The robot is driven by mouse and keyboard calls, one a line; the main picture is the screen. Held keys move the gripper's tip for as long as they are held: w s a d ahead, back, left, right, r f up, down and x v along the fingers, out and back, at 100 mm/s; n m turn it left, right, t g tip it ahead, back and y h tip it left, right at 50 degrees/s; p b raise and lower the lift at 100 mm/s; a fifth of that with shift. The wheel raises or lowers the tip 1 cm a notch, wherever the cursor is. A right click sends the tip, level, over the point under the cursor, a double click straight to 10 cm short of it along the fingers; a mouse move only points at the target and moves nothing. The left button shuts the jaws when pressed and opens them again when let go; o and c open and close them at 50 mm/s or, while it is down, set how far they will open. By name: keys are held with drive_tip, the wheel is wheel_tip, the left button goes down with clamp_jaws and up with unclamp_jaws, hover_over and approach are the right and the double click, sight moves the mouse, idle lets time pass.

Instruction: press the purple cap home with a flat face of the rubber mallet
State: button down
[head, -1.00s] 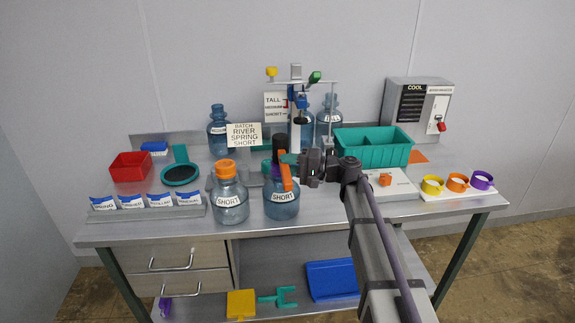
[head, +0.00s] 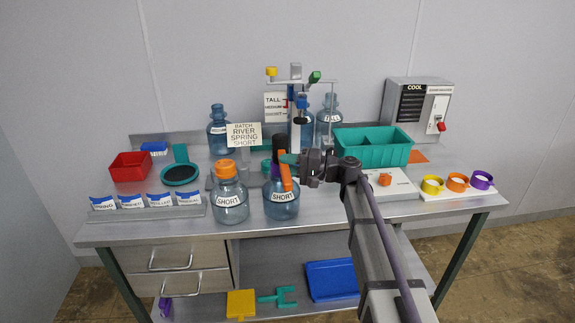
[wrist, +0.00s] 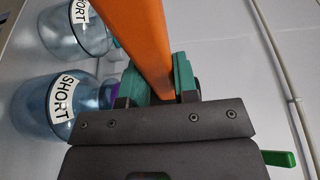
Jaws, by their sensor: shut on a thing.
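My gripper (head: 303,164) is shut on the teal grip (wrist: 184,78) of the mallet, which has an orange bar (head: 286,178) and a dark, upright cylindrical head (head: 278,143). The mallet is over the front right clear blue jug (head: 282,206), labelled SHORT. In the wrist view a bit of purple cap (wrist: 113,88) shows at the jug's mouth beside the gripper. I cannot tell whether the mallet touches the cap or how far the cap is seated.
A jug with an orange cap (head: 228,170) stands close on the left. Behind are a batch sign (head: 244,135), a height gauge stand (head: 297,100) and more jugs. A teal bin (head: 372,152) is to the right, near a rack of coloured rings (head: 457,184).

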wheel_tip(320, 180, up, 7)
drive_tip(key=p, duration=0.6)
drive_tip(key=shift+p, duration=0.3)
drive_tip(key=shift+f, duration=0.1)
